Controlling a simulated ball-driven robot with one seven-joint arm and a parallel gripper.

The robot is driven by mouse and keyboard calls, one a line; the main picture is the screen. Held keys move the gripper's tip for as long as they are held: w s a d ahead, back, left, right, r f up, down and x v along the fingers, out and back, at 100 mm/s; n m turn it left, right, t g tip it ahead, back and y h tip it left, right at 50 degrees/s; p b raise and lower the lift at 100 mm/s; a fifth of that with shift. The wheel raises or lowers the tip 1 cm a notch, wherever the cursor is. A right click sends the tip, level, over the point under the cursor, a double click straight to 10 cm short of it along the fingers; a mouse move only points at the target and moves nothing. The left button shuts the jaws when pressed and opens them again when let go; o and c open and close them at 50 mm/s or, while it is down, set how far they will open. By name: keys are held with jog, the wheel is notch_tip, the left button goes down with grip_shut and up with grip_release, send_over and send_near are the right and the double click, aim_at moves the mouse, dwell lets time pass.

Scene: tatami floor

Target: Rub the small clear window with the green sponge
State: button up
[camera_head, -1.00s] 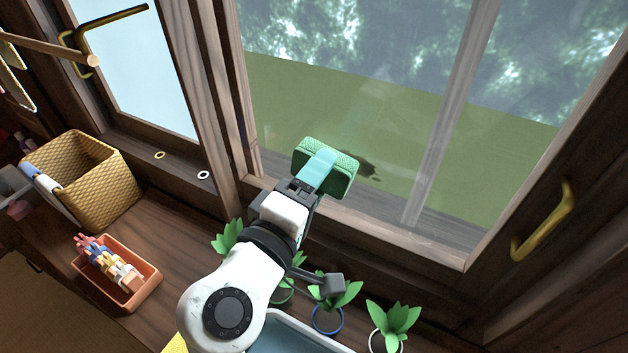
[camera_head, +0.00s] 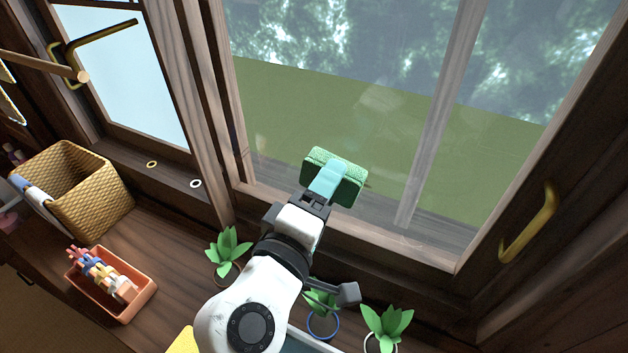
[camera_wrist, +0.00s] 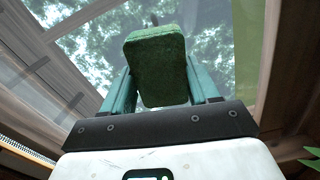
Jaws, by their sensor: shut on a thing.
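The sponge is in front of the lower part of the clear window (camera_head: 330,110), through which trees and a green field show. I cannot tell whether the sponge touches the glass. A trace of a dark mark shows at the sponge's right edge; the sponge hides the rest. In the wrist view the sponge (camera_wrist: 157,65) sits between the teal fingers, with a small dark spot above its top edge.
A wicker basket (camera_head: 95,205) and an orange tray (camera_head: 135,300) of small figures are at left. A brass handle (camera_head: 530,225) is at right.

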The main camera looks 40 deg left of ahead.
aim_at(310, 180)
jog(key=shift+w+d+p, duration=0.25)
jog(key=shift+d, duration=0.6)
jog(key=shift+w+d+p, duration=0.2)
jog(key=shift+d+p, duration=0.1)
jog(key=shift+d, duration=0.55)
jog(key=shift+w+d+p, duration=0.25)
jog(key=shift+d, duration=0.6)
jog(key=shift+a, duration=0.1)
jog(key=shift+s+a+b, duration=0.2)
jog(key=shift+a+b, duration=0.15)
jog(key=shift+a, duration=0.55)
jog(key=shift+s+a+b, duration=0.25)
jog(key=shift+a+b, duration=0.1)
jog(key=shift+a, duration=0.6)
jog(key=shift+s+a+b, duration=0.2)
jog(key=shift+a+b, duration=0.15)
jog(key=shift+a, duration=0.55)
jog(key=shift+s+a+b, duration=0.2)
jog(key=shift+a+b, duration=0.1)
jog(key=shift+a, duration=0.75)
jog(key=shift+c, duration=0.9)
jog(key=shift+s, duration=0.6)
jog(key=shift+d+p+v, duration=0.1)
jog(key=shift+p+v, duration=0.1)
jog(key=shift+v, duration=1)
jog(key=shift+d+p+v, duration=0.15)
jog(key=shift+p+v, duration=0.05)
jog(key=shift+v, duration=0.95)
